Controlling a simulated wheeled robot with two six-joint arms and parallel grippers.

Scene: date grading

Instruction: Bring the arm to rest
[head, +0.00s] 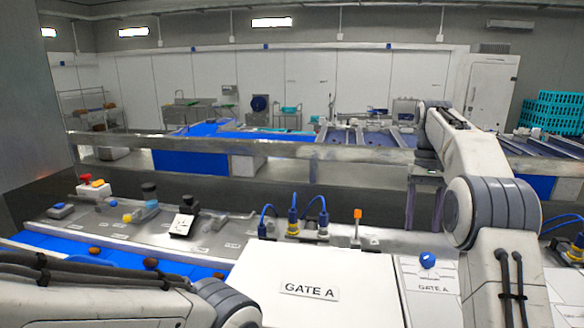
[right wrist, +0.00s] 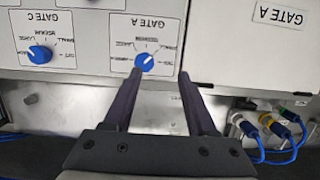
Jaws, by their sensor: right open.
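My right arm (head: 490,210) rises from the lower right and bends down at its wrist. My right gripper (head: 424,226) hangs with its dark fingers pointing down, above and behind the Gate A control panel. In the right wrist view the fingers (right wrist: 160,74) are apart with nothing between them. The blue Gate A knob (right wrist: 145,63) shows close to one fingertip; I cannot tell whether they touch. The same knob (head: 428,260) shows in the head view. My left arm (head: 100,295) lies across the lower left; its gripper is out of view.
A white Gate A box (head: 305,265) stands at front centre. Blue cables and connectors (head: 293,222) rise behind it. A blue belt (head: 125,258) with a few dates runs at left. A Gate C knob (right wrist: 40,54) sits beside the Gate A panel. A metal rail crosses behind.

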